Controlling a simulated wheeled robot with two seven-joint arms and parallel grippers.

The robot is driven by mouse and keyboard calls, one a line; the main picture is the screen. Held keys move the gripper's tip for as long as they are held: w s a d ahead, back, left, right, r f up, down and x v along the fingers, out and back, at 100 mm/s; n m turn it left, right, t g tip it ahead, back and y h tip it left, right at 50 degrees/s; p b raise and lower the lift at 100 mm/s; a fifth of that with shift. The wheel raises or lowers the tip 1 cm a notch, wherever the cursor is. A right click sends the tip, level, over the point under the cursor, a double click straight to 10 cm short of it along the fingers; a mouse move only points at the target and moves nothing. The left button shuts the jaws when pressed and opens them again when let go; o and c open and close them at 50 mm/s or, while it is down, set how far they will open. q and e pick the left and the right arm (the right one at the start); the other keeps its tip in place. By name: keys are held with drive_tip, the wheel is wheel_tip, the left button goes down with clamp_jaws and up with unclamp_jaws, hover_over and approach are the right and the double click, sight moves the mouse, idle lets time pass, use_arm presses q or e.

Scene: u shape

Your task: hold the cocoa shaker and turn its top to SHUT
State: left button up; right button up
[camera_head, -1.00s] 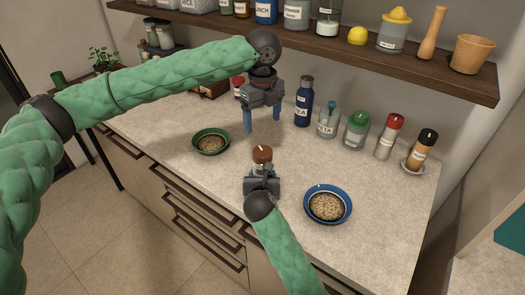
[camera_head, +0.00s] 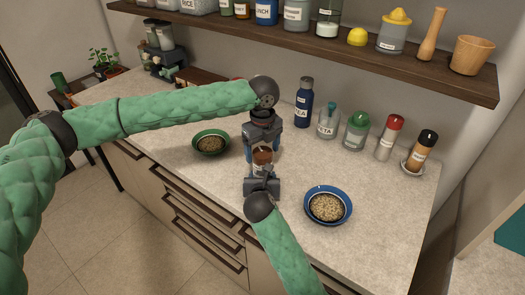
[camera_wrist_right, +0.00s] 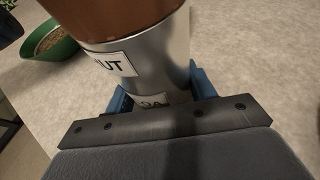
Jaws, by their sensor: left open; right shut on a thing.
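The cocoa shaker has a brown top (camera_head: 262,156) and a silver body (camera_wrist_right: 155,65). In the right wrist view its brown top (camera_wrist_right: 110,18) shows above a label with the letters "UT"; a lower label is partly hidden. My right gripper (camera_head: 262,176) is shut on the body and holds the shaker upright at the counter's front part. My left gripper (camera_head: 263,148) points down from above, open, its blue fingers at either side of the brown top. I cannot tell whether they touch it.
A green bowl (camera_head: 211,153) stands left of the shaker and a blue bowl (camera_head: 350,207) right of it. A blue bottle (camera_head: 303,102), several jars and shakers line the back of the counter (camera_head: 390,230). A wooden shelf (camera_head: 330,50) hangs above.

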use_arm(q)
drive_tip(key=shift+f, duration=0.4)
drive_tip(key=shift+c, duration=0.4)
drive_tip(key=c, duration=0.9)
